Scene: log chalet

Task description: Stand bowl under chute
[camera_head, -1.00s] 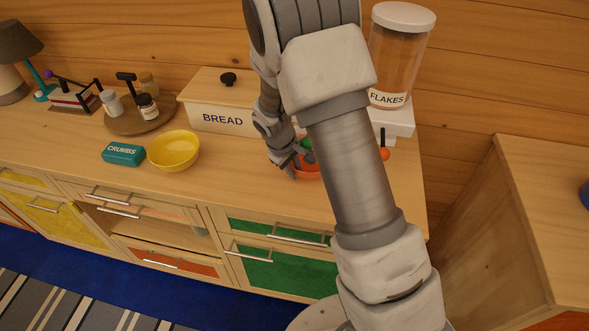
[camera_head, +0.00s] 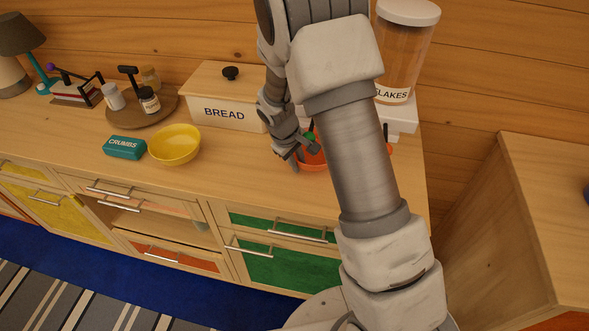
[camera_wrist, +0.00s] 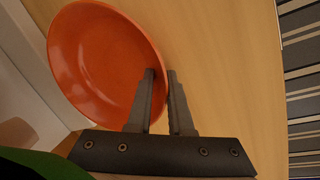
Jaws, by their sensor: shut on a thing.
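An orange bowl (camera_head: 314,160) sits at the right part of the counter, partly hidden behind my arm. It fills the upper left of the wrist view (camera_wrist: 95,60), and its inside looks empty. My gripper (camera_head: 297,160) is shut on the bowl's near rim, one finger inside and one outside, as the wrist view shows (camera_wrist: 163,85). The flakes dispenser (camera_head: 407,45), a clear cylinder with a white lid and white base (camera_head: 402,118), stands just behind and right of the bowl. Its chute is hidden by my arm. I cannot tell whether the bowl touches the counter.
A bread box (camera_head: 224,112) stands left of my gripper. Further left are a yellow bowl (camera_head: 174,145), a teal crumbs box (camera_head: 124,148) and a round tray (camera_head: 132,117) with jars. A dark green shape (camera_wrist: 40,165) blurs the wrist view's lower left corner.

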